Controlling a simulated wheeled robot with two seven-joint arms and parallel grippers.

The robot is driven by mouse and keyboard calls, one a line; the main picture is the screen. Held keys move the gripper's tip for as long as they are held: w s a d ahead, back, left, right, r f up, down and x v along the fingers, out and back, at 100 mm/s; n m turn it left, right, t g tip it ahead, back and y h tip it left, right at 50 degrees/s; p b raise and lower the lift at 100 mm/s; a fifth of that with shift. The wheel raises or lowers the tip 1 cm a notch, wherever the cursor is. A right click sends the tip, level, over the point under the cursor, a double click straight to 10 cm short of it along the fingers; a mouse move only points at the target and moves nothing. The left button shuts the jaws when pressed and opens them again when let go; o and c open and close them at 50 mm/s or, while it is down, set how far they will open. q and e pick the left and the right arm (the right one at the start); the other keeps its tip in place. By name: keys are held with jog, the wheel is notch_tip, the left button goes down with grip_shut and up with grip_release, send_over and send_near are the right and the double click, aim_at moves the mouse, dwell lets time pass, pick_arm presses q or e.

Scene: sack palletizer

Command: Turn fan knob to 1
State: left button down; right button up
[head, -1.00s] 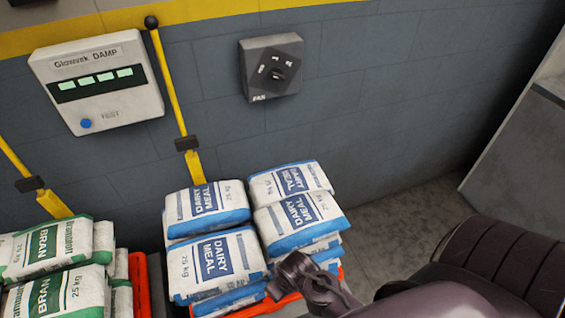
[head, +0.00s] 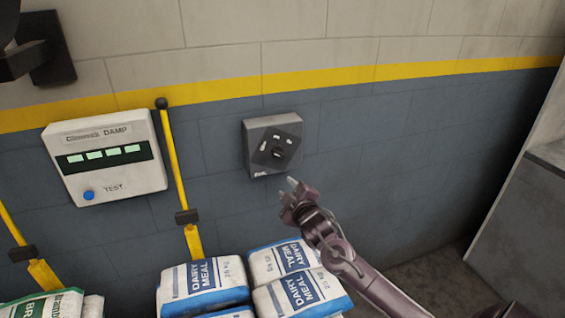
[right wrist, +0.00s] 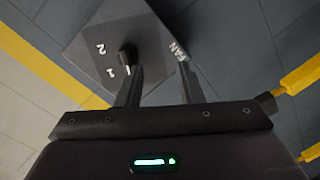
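The grey fan box (head: 252,150) is on the wall, with a dark dial plate and a small black knob (head: 278,154). In the right wrist view the knob (right wrist: 127,55) stands near white marks 1 and 2, with FAN lettering to the right. I cannot tell which mark it points to. My right gripper (head: 290,184) is just below and right of the box in the head view. In the right wrist view its two fingers (right wrist: 160,86) are apart with nothing between them; the left finger's tip appears close below the knob.
A white damp meter (head: 104,158) with a blue button hangs left of the fan box. A yellow lever (head: 173,160) stands between them. Dairy meal sacks (head: 205,285) are stacked below. The wall right of the box is clear.

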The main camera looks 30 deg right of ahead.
jog(key=n+t, duration=0.1)
send_near(282, 156)
jog(key=x, duration=0.2)
jog(key=p+x, duration=0.2)
jog(key=x, duration=0.5)
jog(key=shift+a, duration=0.1)
jog(key=shift+c, duration=0.4)
grip_shut()
